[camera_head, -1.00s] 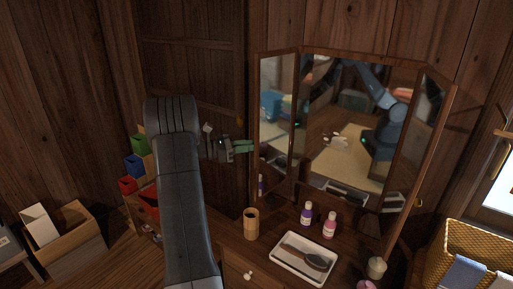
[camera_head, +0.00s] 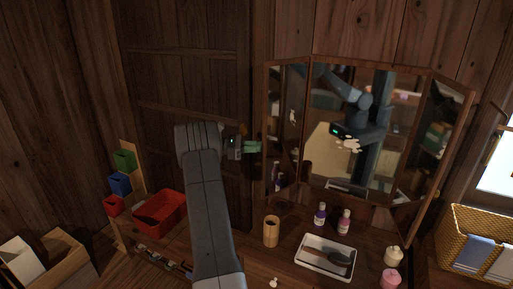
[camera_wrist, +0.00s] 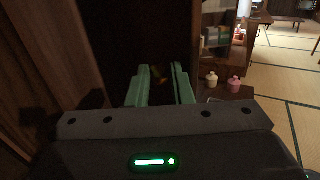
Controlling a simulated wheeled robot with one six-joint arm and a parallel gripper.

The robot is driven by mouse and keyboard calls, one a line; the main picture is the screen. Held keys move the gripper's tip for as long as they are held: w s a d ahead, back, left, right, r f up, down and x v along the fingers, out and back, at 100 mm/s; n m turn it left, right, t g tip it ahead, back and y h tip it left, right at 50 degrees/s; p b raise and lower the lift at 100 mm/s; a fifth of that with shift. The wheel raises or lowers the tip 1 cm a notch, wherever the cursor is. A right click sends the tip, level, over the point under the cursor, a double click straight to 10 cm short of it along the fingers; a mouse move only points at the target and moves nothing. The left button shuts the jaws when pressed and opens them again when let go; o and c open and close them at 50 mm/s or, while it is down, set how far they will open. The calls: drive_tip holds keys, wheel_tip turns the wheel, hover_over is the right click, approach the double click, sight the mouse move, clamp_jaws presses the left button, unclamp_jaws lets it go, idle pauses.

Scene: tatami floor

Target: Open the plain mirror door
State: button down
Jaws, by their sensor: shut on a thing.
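A three-panel mirror with a wide centre pane (camera_head: 365,130) stands on the dresser. Its left mirror door (camera_head: 287,130) and right mirror door (camera_head: 440,140) are narrow, wood-framed and angled to the centre. My gripper (camera_head: 257,147) has green fingers at the outer edge of the left door, about halfway up. The held part is too dark to make out.
The dresser top holds a wooden cup (camera_head: 271,231), a purple bottle (camera_head: 320,213), a pink bottle (camera_head: 344,221), a white tray (camera_head: 310,263) with a brush and small jars. A wicker basket (camera_head: 453,228) is right. A red bin (camera_head: 160,212) is left. A wood wall stands behind.

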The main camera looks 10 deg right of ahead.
drive_tip(key=shift+d, duration=0.55)
drive_tip(key=c, duration=1.7)
unclamp_jaws()
drive_tip(key=o, duration=0.4)
drive_tip(key=shift+s+d, duration=0.15)
drive_tip(key=shift+d, duration=0.3)
drive_tip(key=shift+o, duration=0.2)
drive_tip(key=shift+a, duration=0.1)
drive_tip(key=w+a+b, duration=0.2)
drive_tip(key=a, duration=1.2)
drive_tip(key=shift+b, duration=0.35)
drive_tip(key=shift+a, duration=0.1)
